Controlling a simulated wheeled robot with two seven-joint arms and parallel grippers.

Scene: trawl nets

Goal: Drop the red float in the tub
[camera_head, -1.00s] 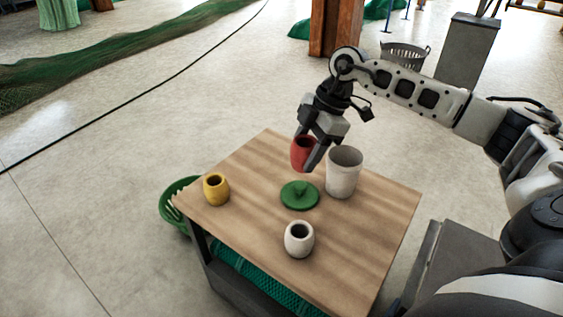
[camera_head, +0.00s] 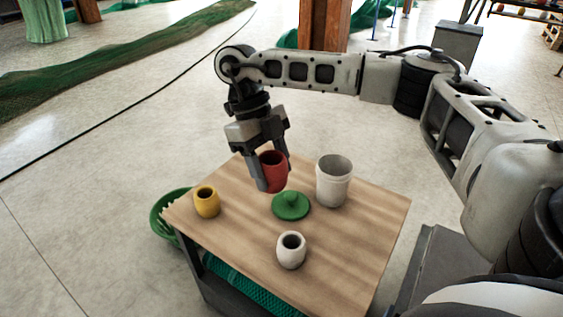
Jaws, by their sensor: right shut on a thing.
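The red float (camera_head: 274,172) is a small barrel shape with a dark hole in its top. My right gripper (camera_head: 270,175) is shut on it, one finger on each side, and holds it upright. It appears above the table, behind the green lid; its exact height is hard to tell. The white tub (camera_head: 333,183) stands open and upright on the table, to the right of the float and apart from it. The green lid (camera_head: 291,206) with a knob lies flat in front of the tub. My left gripper is not in view.
A yellow float (camera_head: 207,202) stands at the table's left and a white float (camera_head: 291,250) near its front. The wooden table (camera_head: 340,245) is clear at its front right. A green basket (camera_head: 166,216) sits on the floor to the left.

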